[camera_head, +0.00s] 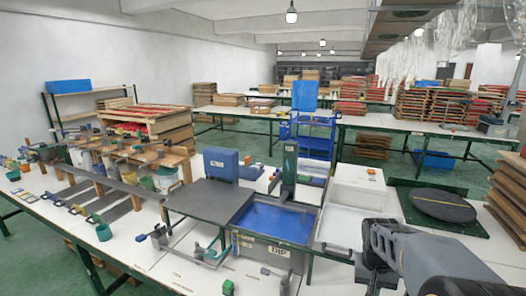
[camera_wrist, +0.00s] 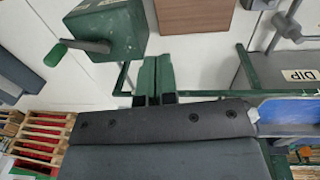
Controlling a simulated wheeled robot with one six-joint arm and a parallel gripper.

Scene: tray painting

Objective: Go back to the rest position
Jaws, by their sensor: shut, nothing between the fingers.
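My arm enters the head view from the lower right, grey with a dark wrist (camera_head: 380,245). It reaches over the front of the work table, right of the dip tank (camera_head: 275,220), which holds blue liquid and carries a DIP label. In the wrist view, my gripper (camera_wrist: 156,62) shows as two narrow green fingers side by side, shut with nothing held. They stand out from a wide dark body with bolts. The fingertips are hard to make out in the head view. The DIP-labelled side (camera_wrist: 302,76) also shows in the wrist view, at right.
A dark flat board (camera_head: 210,195) lies left of the tank. A white box (camera_head: 357,187) stands behind my wrist. A dark round plate (camera_head: 443,206) sits at right. A green crank box (camera_wrist: 105,30) and a brown block (camera_wrist: 195,15) appear in the wrist view.

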